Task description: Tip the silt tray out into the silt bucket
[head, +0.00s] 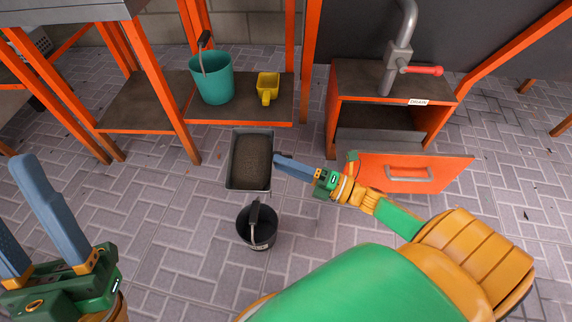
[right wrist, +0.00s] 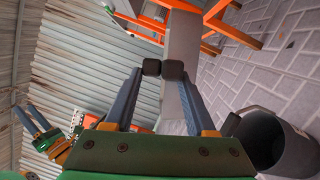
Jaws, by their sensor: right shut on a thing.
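The silt tray (head: 234,180) is a grey rectangular pan with brown silt in it, roughly level, in the middle of the head view. A black bucket (head: 243,235) with a raised handle stands on the floor just in front of the tray, and in the right wrist view (right wrist: 296,150). A small label on it is unreadable. My left gripper (head: 14,200) is open and empty at the far left.
A teal bucket (head: 212,84) and a yellow scoop (head: 267,84) stand on a low shelf (head: 240,110) behind the tray. To the right is an orange cabinet (head: 331,120) with a tap, its orange front panel (head: 440,172) open outward. Paved floor left of the black bucket is clear.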

